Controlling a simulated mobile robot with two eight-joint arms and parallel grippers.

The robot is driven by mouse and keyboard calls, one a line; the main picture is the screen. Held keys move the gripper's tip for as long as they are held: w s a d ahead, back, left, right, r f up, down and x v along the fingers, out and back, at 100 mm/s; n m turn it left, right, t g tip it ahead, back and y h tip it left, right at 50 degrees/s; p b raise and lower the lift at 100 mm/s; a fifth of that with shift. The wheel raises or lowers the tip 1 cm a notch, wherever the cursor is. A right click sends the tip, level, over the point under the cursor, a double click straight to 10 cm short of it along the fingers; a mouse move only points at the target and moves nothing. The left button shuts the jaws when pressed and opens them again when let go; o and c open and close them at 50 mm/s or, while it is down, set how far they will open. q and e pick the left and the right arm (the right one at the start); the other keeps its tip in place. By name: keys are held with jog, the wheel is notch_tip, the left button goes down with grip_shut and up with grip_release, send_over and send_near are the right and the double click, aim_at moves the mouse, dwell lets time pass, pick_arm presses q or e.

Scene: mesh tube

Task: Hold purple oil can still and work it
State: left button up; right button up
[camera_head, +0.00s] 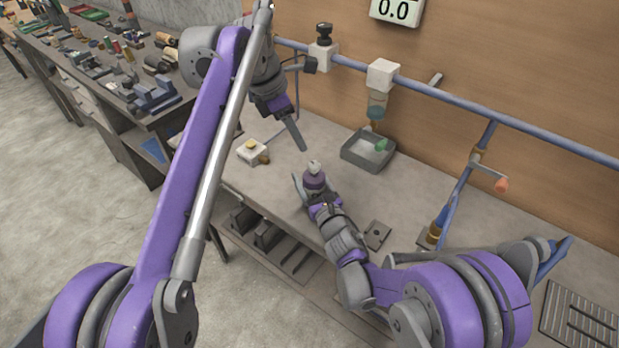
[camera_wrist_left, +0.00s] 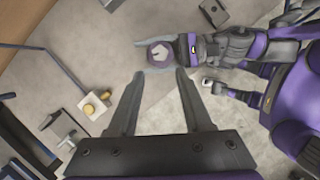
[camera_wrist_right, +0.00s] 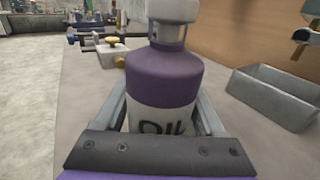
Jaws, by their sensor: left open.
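The oil can (camera_wrist_right: 165,80), purple with a white lower label and a pale top, stands upright on the bench. My right gripper (camera_head: 310,190) has one finger along each side of it, close against its body; the can also shows in the head view (camera_head: 314,181). My left gripper (camera_head: 296,135) is open and empty, above and behind the can. In the left wrist view the can's round top (camera_wrist_left: 160,52) lies beyond my left fingertips (camera_wrist_left: 160,80), apart from them. The can's base is hidden in the right wrist view.
A grey tray (camera_head: 350,152) with a green item stands right of the can. A white block with a yellow button (camera_head: 251,151) sits to the left. A blue rail (camera_head: 450,94) with fixtures runs along the back wall. A small plate (camera_head: 377,235) lies near my right forearm.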

jog(key=c, duration=0.7)
pick_arm(q)
jog(key=shift+o, duration=1.3)
jog(key=shift+f, duration=0.1)
pick_arm(e)
grip_shut()
pick_arm(q)
jog(key=t+h, duration=0.4)
jog(key=h, duration=0.9)
send_near(314, 169)
jog(key=w+d, duration=0.1)
jog(key=w, duration=0.1)
jog(key=x, duration=1.2)
jog(key=shift+f, duration=0.2)
jog(key=shift+s, duration=0.15)
grip_shut()
